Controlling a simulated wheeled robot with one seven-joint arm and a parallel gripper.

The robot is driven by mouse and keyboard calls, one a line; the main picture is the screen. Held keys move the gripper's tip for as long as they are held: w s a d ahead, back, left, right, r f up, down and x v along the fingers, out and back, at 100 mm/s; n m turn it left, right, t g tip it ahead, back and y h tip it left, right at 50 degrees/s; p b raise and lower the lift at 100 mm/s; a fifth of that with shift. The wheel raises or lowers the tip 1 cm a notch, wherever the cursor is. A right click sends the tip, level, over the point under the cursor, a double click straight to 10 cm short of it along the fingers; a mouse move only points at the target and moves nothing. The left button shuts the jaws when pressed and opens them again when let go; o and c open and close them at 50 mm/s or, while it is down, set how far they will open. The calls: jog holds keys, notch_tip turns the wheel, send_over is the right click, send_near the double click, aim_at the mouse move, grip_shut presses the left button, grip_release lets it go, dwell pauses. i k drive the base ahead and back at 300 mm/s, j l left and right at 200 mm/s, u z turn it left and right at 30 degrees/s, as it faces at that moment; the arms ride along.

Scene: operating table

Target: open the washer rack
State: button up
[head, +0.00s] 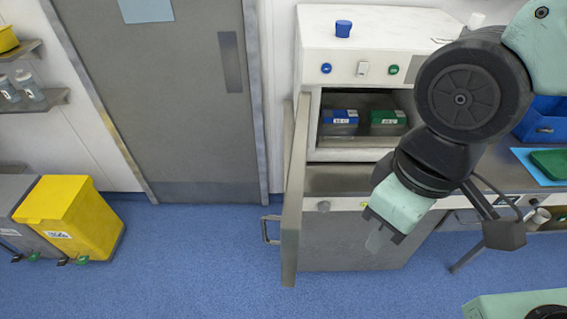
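The washer (345,55) is a white cabinet with an open front chamber. Its tall grey door (293,200) stands swung open to the left, with a handle (268,230) on its outer side. Inside the chamber are a blue-topped box (339,117) and a green-topped box (387,118), side by side. A grey ledge (340,180) shows below them; I cannot tell whether it is the rack. My gripper (378,238) points down in front of the washer's lower front, right of the door. Its fingers are small and pale, and their opening is unclear. My arm hides the washer's right side.
A blue cup (343,28) stands on top of the washer. A counter with a green tray (550,162) and a blue bin (540,120) is at the right. A yellow bin (75,218) stands at the left. The blue floor (190,260) between is clear.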

aim_at(360, 114)
jog(key=i+j, duration=0.3)
jog(key=j, duration=0.15)
jog(key=i+j, duration=0.3)
jog(key=j, duration=0.2)
